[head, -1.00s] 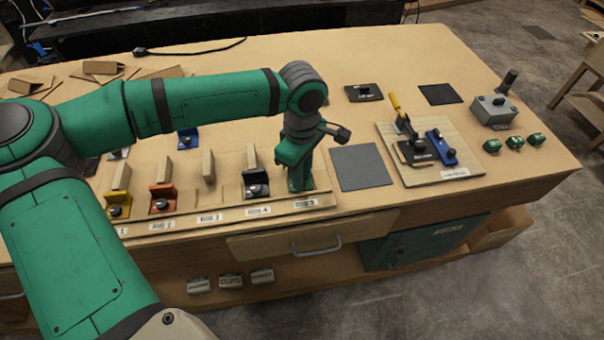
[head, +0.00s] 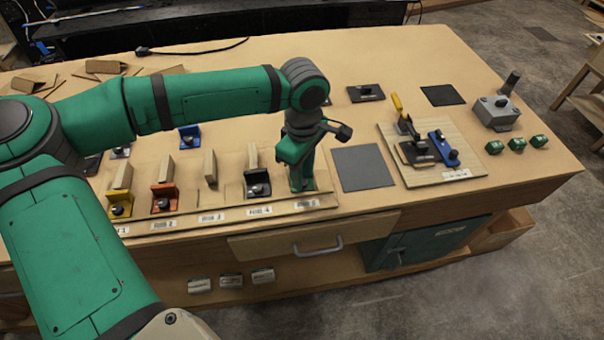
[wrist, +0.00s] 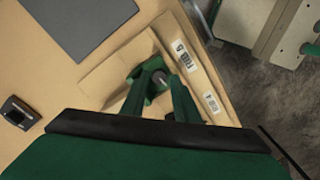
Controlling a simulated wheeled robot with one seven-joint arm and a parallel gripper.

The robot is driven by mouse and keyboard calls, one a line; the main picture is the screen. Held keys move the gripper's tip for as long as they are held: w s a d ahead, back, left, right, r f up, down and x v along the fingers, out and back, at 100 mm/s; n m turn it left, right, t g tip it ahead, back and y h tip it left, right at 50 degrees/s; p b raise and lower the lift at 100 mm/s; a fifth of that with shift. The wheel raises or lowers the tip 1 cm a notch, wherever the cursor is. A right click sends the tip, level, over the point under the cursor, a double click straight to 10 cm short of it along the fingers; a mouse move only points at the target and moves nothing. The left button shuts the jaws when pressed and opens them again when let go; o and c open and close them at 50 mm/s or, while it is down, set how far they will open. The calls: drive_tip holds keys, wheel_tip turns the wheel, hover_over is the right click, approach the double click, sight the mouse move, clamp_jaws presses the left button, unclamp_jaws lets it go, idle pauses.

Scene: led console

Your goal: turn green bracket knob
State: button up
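The green bracket (wrist: 147,67) stands at the slot labelled 5, at the right end of the row of brackets. In the head view my gripper (head: 303,182) hides most of it. The bracket's small grey-black knob (wrist: 159,78) shows in the wrist view. My gripper (wrist: 158,88) is down at the bracket, with one green finger on each side of the knob. I cannot tell whether the fingers touch the knob or a small gap remains.
A black bracket (head: 257,184) with a wooden block stands close left of my gripper; orange (head: 164,197) and yellow (head: 120,202) ones stand farther left. A flat grey pad (head: 363,168) lies to the right. Beyond it is a wooden board (head: 450,175) with a yellow-handled clamp.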

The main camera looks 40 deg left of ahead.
wheel_tip(320, 180, up, 10)
idle(0.4)
